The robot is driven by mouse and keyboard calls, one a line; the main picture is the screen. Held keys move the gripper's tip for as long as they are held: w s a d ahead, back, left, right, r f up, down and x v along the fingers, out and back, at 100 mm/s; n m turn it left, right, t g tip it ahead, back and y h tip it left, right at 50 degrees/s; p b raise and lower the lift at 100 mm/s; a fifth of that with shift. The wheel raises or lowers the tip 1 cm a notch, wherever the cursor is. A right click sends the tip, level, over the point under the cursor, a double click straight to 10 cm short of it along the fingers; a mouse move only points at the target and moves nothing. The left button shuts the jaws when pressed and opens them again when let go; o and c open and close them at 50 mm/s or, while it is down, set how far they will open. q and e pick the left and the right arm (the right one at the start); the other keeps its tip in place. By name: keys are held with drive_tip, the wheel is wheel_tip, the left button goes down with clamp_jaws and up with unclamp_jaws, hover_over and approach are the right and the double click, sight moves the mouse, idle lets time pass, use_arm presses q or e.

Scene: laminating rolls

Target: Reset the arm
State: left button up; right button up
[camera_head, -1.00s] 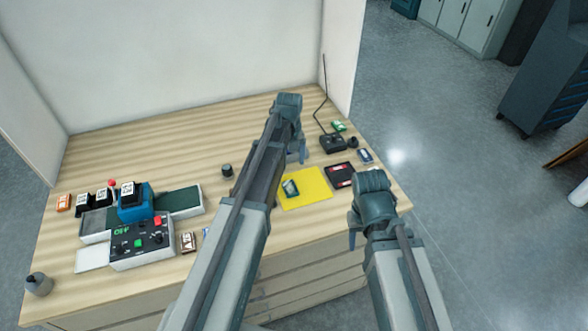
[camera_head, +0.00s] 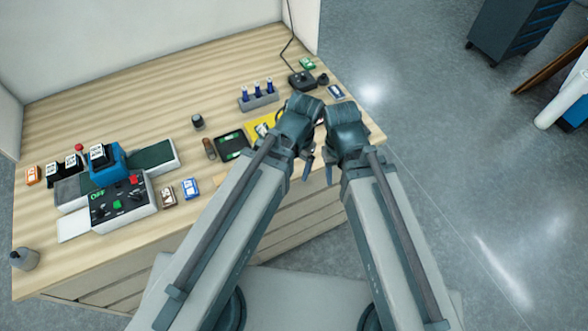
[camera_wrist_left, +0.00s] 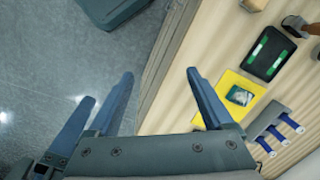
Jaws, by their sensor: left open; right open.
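My left gripper (camera_head: 301,168) is open and empty at the table's front right edge. In the left wrist view its fingers (camera_wrist_left: 161,74) are spread, with the table edge and floor behind them. My right gripper (camera_head: 329,168) is open beside it, close to it, at the same corner. Its fingers are partly hidden by its wrist, and I cannot tell whether the two arms touch. A yellow mat (camera_head: 251,133) lies behind my left wrist, partly covered by it.
The laminating machine (camera_head: 125,205) is at the left. A black device (camera_head: 301,80) with a cable stands at the back right.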

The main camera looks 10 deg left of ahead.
use_arm(q)
drive_tip(key=shift+s+d+n, duration=0.2)
drive_tip(key=shift+s+n, duration=0.5)
drive_tip(key=shift+n, duration=0.1)
wheel_tip(320, 180, down, 6)
drive_tip(key=b, duration=0.6)
